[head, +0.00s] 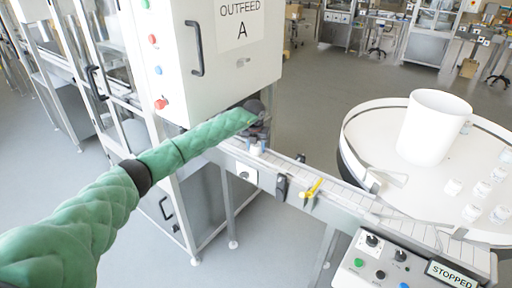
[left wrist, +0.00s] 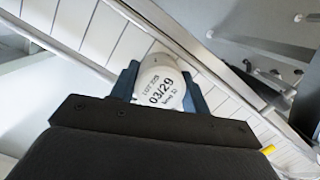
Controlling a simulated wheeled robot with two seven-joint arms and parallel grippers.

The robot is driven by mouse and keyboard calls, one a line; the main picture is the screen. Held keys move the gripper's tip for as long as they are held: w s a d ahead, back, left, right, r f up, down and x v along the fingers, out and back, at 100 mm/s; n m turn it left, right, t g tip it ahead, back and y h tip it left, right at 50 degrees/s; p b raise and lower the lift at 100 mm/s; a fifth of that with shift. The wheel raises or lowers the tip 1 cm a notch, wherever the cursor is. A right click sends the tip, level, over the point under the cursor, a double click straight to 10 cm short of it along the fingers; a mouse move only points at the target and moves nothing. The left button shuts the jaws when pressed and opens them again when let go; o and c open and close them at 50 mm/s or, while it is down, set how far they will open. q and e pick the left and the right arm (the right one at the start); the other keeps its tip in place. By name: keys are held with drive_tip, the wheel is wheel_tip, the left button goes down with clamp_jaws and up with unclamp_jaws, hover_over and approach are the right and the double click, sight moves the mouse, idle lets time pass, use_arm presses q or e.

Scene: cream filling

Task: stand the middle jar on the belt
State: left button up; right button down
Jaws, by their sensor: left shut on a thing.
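My left gripper (head: 258,138) is at the outfeed end of the belt (head: 330,190), by the cabinet. It is shut on a small white jar (head: 256,150). In the left wrist view the jar (left wrist: 160,85) sits between the two dark blue fingers, with black print including "03/29" facing the camera. The slatted belt (left wrist: 85,30) runs behind it. I cannot tell whether the held jar touches the belt. My right gripper is not in view.
The cabinet marked "OUTFEED A" (head: 215,45) stands close behind my left gripper. A yellow-handled part (head: 313,188) sits at the belt edge. A round white table (head: 400,190) at right bears a large white cylinder (head: 432,128) and several small jars. The control box display (head: 452,275) reads STOPPED.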

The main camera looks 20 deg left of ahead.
use_arm(q)
drive_tip(key=shift+f, duration=0.25)
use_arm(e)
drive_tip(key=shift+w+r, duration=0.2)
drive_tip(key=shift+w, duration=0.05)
use_arm(q)
drive_tip(key=o, duration=1)
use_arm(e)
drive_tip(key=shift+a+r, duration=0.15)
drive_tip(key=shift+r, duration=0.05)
use_arm(q)
drive_tip(key=shift+r, duration=0.3)
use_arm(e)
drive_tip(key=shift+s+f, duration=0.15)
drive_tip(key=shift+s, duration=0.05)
